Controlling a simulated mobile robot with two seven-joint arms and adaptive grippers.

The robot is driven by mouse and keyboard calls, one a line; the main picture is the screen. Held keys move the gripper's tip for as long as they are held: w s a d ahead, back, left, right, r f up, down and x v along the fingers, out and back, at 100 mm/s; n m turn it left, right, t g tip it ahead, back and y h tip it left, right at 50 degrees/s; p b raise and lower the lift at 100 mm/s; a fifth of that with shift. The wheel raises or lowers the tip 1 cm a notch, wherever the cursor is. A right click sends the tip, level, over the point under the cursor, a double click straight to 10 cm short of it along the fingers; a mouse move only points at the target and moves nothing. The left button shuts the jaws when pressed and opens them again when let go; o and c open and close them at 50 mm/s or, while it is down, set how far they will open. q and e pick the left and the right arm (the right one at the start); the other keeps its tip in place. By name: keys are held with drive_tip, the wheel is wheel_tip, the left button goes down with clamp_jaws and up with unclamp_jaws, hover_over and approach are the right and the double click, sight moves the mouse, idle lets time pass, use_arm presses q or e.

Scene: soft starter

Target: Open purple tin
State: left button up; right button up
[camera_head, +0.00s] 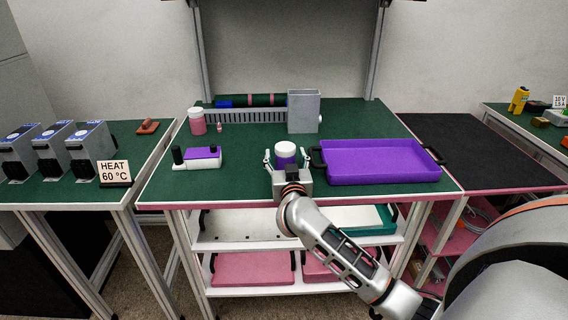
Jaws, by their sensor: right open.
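The purple tin (286,160) stands upright on the green workbench near its front edge. It has a white lid (286,148) on top and a purple body. My right gripper (287,163) comes from the front with its fingers spread, one on each side of the tin. The fingers look apart from the tin, though contact is hard to tell. The tin's lower part is hidden behind the gripper's palm. My left gripper does not show.
A purple tray (384,176) with black handles lies just right of the tin. A white and purple device (198,158) stands to the left. A grey box (303,112), a pink jar (197,121) and a slotted rack (246,116) stand behind. The green bench (240,142) is clear between them.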

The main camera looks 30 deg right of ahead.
drive_tip(key=shift+w+d, duration=0.1)
drive_tip(key=shift+w, duration=0.05)
drive_tip(key=c, duration=1.4)
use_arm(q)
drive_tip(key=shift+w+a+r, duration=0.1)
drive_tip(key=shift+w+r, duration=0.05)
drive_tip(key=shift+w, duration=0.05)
use_arm(e)
drive_tip(key=shift+o, duration=0.2)
drive_tip(key=shift+r, duration=0.1)
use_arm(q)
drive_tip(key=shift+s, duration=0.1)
